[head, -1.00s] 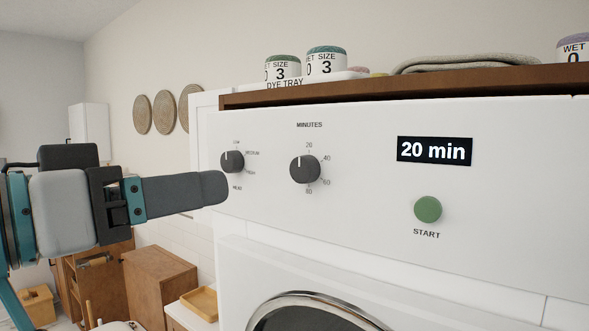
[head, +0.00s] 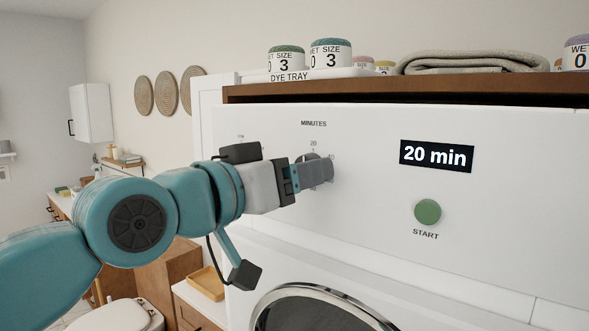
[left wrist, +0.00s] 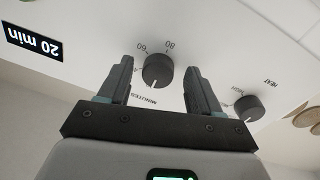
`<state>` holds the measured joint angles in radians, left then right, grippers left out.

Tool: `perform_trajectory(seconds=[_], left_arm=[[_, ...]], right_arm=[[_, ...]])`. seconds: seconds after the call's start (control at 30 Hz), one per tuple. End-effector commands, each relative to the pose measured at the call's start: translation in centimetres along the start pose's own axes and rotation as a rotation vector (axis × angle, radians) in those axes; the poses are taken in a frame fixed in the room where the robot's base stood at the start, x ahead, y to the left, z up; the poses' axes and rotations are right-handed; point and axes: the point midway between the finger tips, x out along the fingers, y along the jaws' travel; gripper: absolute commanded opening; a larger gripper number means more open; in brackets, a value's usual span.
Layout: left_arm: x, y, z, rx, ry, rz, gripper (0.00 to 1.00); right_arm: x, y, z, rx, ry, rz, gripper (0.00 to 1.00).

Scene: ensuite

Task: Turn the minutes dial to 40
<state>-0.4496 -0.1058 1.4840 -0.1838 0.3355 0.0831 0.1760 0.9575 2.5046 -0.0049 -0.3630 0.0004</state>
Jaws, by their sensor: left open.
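The minutes dial (head: 312,157) is a dark round knob on the white front panel, mostly hidden behind my left gripper in the head view. In the left wrist view the minutes dial (left wrist: 157,71) shows between the two fingers, its white pointer line towards the MINUTES label. My left gripper (head: 318,172) is open, with a finger on each side of the dial; it also shows in the left wrist view (left wrist: 160,78). I cannot tell whether the fingers touch the knob. The display (head: 436,156) reads 20 min. My right gripper is not in view.
A green START button (head: 428,212) sits right of the dial. The heat dial (left wrist: 248,108) is close beside one finger in the left wrist view. A wooden shelf (head: 400,88) with jars and a folded towel (head: 472,62) is above the panel. A round door (head: 318,310) is below.

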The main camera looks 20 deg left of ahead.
Motion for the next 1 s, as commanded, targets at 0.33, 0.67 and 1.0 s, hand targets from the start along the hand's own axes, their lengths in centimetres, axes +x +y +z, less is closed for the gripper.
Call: perform_trajectory(seconds=[0.33, 0.67, 1.0], left_arm=[[0.0, 0.0, 0.0, 0.000, 0.000, 0.000, 0.07], [0.0, 0.0, 0.1, 0.041, -0.004, 0.000, 0.07], [0.1, -0.1, 0.2, 0.273, -0.019, -0.002, 0.07]], right_arm=[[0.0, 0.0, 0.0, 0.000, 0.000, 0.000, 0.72], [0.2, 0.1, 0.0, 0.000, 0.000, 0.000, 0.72], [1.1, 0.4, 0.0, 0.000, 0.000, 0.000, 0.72]])
